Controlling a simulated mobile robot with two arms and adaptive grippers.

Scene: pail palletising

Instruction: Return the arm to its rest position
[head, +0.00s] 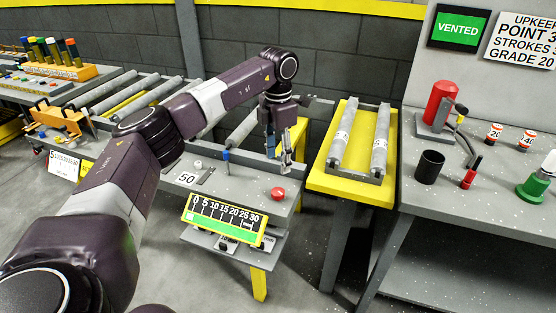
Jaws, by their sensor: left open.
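My left arm (115,180) comes in from the lower left, rises to a bent elbow and reaches over the grey bench (225,195). My left gripper (280,158) hangs fingers-down near the bench's right end, beside the yellow roller stand. It is open, with nothing visible between its fingers. Whether the fingertips touch anything below is too small to tell. My right gripper is not in view.
A red button (278,194) and a scale sign (224,220) are on the grey bench. The yellow roller stand (350,188) is right of the gripper. A side table (470,245) holds a red canister (440,104) and black cup (429,167). Roller conveyors (125,95) run behind my arm.

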